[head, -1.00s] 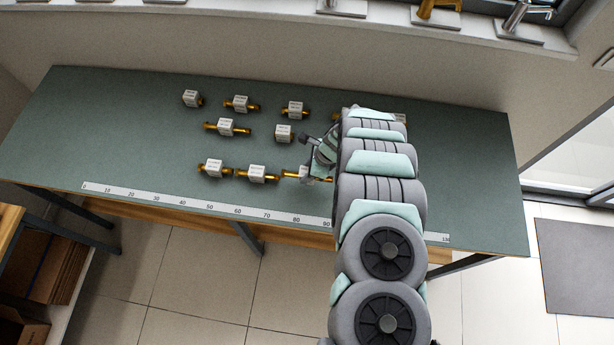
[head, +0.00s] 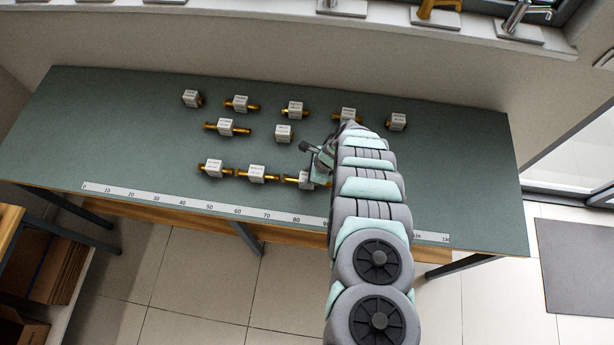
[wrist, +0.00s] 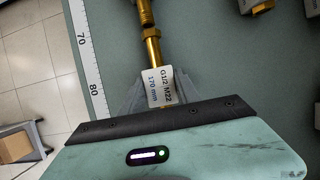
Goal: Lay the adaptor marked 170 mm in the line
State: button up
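The adaptor with the white label "G1/2 M22 170 mm" (wrist: 160,86) is between the two grey fingers of my gripper (wrist: 160,92), which flank its label closely and appear shut on it. In the head view this adaptor (head: 305,180) is at the right end of the front row, partly hidden by my arm. Its brass end points left to the middle adaptor of the line (head: 257,174). In the wrist view that brass end meets or nearly meets the neighbour's threaded end (wrist: 146,17); I cannot tell whether they touch. The leftmost adaptor of the line (head: 212,168) joins the middle one.
A numbered ruler strip (head: 190,202) runs along the front edge of the green bench (head: 100,130). Several other labelled adaptors stand behind: one at the far left (head: 192,98), a small one close behind the line (head: 284,133), one at the right (head: 397,122). The bench's left part is clear.

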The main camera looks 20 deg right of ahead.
jog(key=o, duration=0.4)
jog(key=shift+o, duration=0.2)
jog(key=shift+r+p, duration=0.25)
jog(key=shift+p, duration=0.05)
jog(key=v, duration=1.2)
